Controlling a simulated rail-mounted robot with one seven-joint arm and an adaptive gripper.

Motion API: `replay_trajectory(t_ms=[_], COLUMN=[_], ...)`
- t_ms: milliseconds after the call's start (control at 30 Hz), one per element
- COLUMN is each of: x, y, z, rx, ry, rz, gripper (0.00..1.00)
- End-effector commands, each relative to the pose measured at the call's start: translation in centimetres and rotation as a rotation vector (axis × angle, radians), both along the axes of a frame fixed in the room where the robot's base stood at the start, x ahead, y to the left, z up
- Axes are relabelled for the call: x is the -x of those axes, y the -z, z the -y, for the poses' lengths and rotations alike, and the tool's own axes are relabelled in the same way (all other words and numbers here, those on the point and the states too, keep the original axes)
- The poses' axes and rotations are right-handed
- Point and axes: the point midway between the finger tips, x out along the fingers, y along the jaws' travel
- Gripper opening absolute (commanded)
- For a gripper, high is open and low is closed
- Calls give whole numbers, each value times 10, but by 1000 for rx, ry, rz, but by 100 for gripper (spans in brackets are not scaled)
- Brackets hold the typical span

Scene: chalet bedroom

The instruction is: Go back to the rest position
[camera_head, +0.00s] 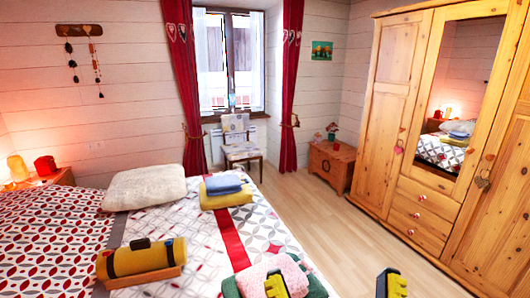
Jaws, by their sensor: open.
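My gripper (334,284) shows at the bottom edge as two yellow and black fingertips, set wide apart. It is open, with nothing visible between the fingertips. The left fingertip overlaps the pink towel (258,275) on the bed's front corner in the picture; I cannot tell whether they touch. The right fingertip shows against the wooden floor. The rest of the gripper and the arm are out of view.
The bed (205,250) fills the left, with a yellow roll in a wooden tray (150,278), folded blue (223,184) and yellow cloths (228,198), and a pillow (146,187). A wooden wardrobe (395,120) stands right. The floor (330,220) between is clear.

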Motion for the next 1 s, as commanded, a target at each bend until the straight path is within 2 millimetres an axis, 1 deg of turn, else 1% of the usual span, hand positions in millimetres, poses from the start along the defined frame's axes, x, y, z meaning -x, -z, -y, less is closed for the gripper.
replay_trajectory(t_ms=[33,167,200,267,300,467,500,567,600,700,800,833,900,1000], x=[0,-1,-1,-1,-1,-1,-1,-1,-1,-1,-2,-2,-2,-2], y=[-38,-88,-105,-132,-149,-218,-235,-261,-278,-313,-334,-337,-341,-340], z=[0,0,0,0,0,0,0,0,0,0,0,0,0,0], rx=[-1,-3,-3,-4,-5,-7,-8,-9,-9,-11,-12,-12,-12,-13], ry=[0,-1,-1,-1,-2,-3,-3,-3,-3,-3,-3,-3,-3,-4], rz=[-1,-3,-3,-3,-4,-5,-5,-5,-5,-6,-6,-6,-7,-6], gripper=[94,94,94,94,94,94,94,94,94,94,94,94,94,94])
